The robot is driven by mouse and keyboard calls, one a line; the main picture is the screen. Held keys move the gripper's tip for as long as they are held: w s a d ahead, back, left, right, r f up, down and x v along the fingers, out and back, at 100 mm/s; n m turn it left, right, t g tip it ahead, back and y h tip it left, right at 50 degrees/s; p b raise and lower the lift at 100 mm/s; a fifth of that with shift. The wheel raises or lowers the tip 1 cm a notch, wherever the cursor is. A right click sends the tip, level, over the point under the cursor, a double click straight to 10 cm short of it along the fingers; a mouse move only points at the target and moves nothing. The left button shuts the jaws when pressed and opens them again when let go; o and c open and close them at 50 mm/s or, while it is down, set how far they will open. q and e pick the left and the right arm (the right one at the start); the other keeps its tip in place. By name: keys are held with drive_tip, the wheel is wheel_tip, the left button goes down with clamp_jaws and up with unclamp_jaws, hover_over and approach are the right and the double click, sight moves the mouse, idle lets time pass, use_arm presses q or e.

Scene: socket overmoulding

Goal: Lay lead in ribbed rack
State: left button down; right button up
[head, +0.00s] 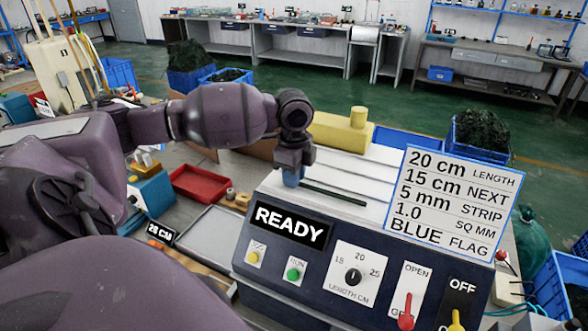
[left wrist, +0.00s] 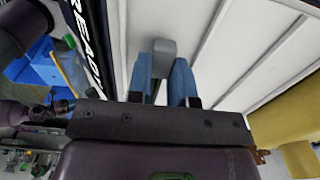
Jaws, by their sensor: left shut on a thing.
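My left gripper (head: 292,178) reaches down onto the white top of the dark blue machine (head: 262,262). In the left wrist view, the two blue fingers of the left gripper (left wrist: 164,78) are shut on a small grey block (left wrist: 163,48) over the white surface. I cannot tell whether the block belongs to a lead or to the machine. The machine's white top (head: 376,180) has long parallel ridges. A thin dark green strip (head: 333,193) runs along it, right of the fingers. I cannot make out a lead for certain. My right gripper is not in view.
The machine's display reads READY; a card (head: 452,205) stands at its right. A grey tray (head: 207,238) and a "20 CM" label (head: 160,234) lie left of the machine. A red tray (head: 203,182) sits behind them. A yellow block (head: 340,132) stands at the back.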

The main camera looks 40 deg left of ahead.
use_arm(q)
drive_tip(key=c, duration=0.9)
unclamp_jaws()
drive_tip(key=shift+c, duration=0.2)
wheel_tip(320, 180, up, 11)
drive_tip(key=shift+f+b, duration=0.15)
drive_tip(key=shift+b, duration=0.15)
